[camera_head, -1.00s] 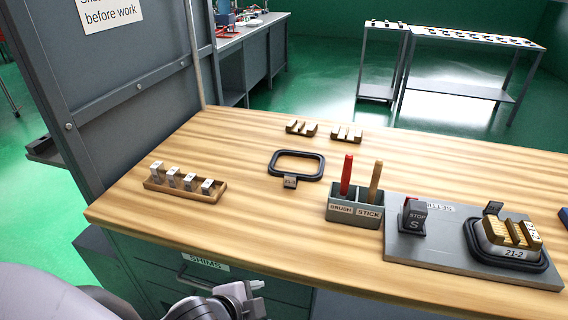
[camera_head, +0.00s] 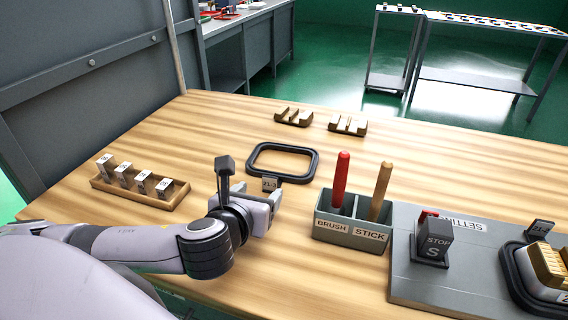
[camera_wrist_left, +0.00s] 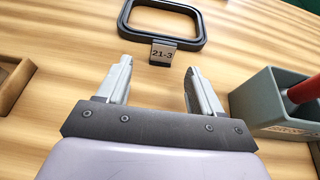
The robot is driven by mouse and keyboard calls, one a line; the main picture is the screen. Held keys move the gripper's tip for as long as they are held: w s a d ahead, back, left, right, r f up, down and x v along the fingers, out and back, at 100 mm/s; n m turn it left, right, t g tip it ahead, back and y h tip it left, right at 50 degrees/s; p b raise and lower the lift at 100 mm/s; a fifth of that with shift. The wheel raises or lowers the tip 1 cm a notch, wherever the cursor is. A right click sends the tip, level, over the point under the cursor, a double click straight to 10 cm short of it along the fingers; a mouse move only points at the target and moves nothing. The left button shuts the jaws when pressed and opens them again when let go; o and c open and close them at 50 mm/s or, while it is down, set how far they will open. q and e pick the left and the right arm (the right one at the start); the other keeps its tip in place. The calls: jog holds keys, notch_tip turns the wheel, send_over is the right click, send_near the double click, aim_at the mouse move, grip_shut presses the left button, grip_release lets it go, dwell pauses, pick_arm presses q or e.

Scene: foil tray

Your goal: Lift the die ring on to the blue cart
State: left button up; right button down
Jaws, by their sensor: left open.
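The die ring (camera_head: 283,145) is a dark rounded-rectangular frame lying flat on the wooden bench, with a tab marked 21-3 on its near side. My left gripper (camera_head: 259,192) is open and empty, just short of the ring's tab in the head view. In the left wrist view the tab lies ahead, between the lines of the two fingers (camera_wrist_left: 157,76), not touching them. A second dark ring (camera_head: 511,278), tagged 21-2, surrounds a block on the grey plate. No blue cart shows. My right gripper is not in view.
A green-grey holder (camera_head: 350,238) with a red brush and a wooden stick stands right of the gripper. A wooden shim rack (camera_head: 138,190) lies left. The grey setting plate (camera_head: 410,285) is at right. Small brass-coloured blocks (camera_head: 294,117) lie behind the ring.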

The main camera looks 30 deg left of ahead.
aim_at(270, 183)
pick_arm(q)
jog(key=shift+x, duration=3)
jog(key=shift+w+d, duration=0.1)
jog(key=shift+d, duration=0.1)
jog(key=shift+r, duration=0.15)
grip_shut()
